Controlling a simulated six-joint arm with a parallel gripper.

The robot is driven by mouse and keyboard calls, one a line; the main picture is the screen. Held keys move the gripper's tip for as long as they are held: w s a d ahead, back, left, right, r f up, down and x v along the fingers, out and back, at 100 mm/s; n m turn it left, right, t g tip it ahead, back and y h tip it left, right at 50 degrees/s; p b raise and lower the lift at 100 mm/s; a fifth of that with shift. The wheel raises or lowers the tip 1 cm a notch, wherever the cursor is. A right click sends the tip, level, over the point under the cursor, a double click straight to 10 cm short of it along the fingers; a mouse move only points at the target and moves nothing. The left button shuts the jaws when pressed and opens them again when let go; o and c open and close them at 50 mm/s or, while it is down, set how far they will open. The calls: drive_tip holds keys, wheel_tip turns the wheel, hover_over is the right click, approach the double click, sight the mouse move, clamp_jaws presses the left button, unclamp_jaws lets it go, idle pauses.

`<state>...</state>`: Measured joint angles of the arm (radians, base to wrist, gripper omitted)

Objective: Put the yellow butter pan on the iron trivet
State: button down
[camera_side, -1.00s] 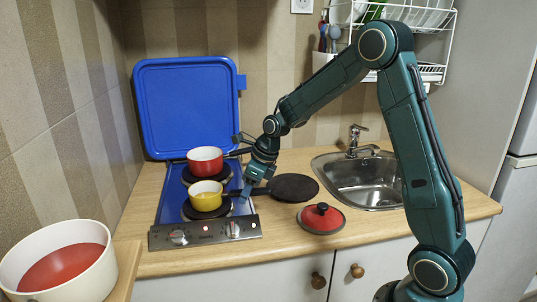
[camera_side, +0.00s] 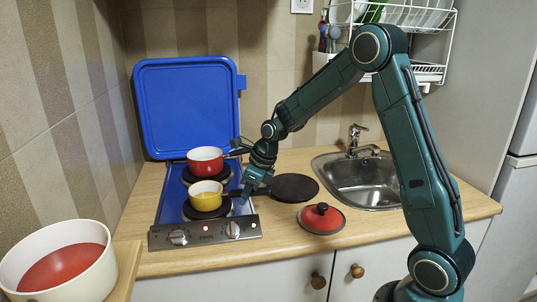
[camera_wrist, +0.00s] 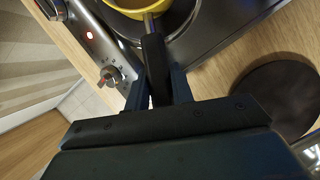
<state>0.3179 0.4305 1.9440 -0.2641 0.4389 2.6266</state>
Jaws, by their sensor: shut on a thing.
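The yellow butter pan (camera_side: 206,198) is at the front burner of the blue hob, with its handle pointing right. My gripper (camera_side: 245,193) is shut on the pan's black handle. In the wrist view the handle (camera_wrist: 155,65) lies between the two fingers of my gripper (camera_wrist: 158,85), and the pan's yellow rim (camera_wrist: 125,8) shows at the top. Whether the pan touches the burner is hard to tell. The iron trivet (camera_side: 296,187), a dark round plate, lies flat on the counter to the right of my gripper; it also shows in the wrist view (camera_wrist: 275,97).
A red pan (camera_side: 205,162) sits on the rear burner, its handle pointing right near my wrist. The raised blue lid (camera_side: 187,105) stands behind. A red lid with a black knob (camera_side: 321,218) lies in front of the trivet. The sink (camera_side: 362,182) is further right.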

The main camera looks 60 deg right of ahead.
drive_tip(key=shift+r, duration=0.2)
drive_tip(key=shift+r, duration=1.55)
idle(0.3)
drive_tip(key=shift+r, duration=1.2)
drive_tip(key=s+d+m+h, duration=0.3)
drive_tip(key=s+d+m, duration=0.4)
drive_tip(key=s+d, duration=1)
drive_tip(key=shift+s+f+x, duration=0.1)
drive_tip(key=shift+s+x, duration=0.05)
drive_tip(key=shift+x, duration=0.95)
drive_tip(key=shift+s+f+x, duration=0.1)
drive_tip(key=shift+s+x, duration=0.05)
drive_tip(key=shift+x, duration=0.9)
drive_tip(key=shift+s+x, duration=0.15)
drive_tip(key=shift+x, duration=0.95)
drive_tip(key=shift+a+f, duration=0.1)
drive_tip(key=shift+f, duration=0.2)
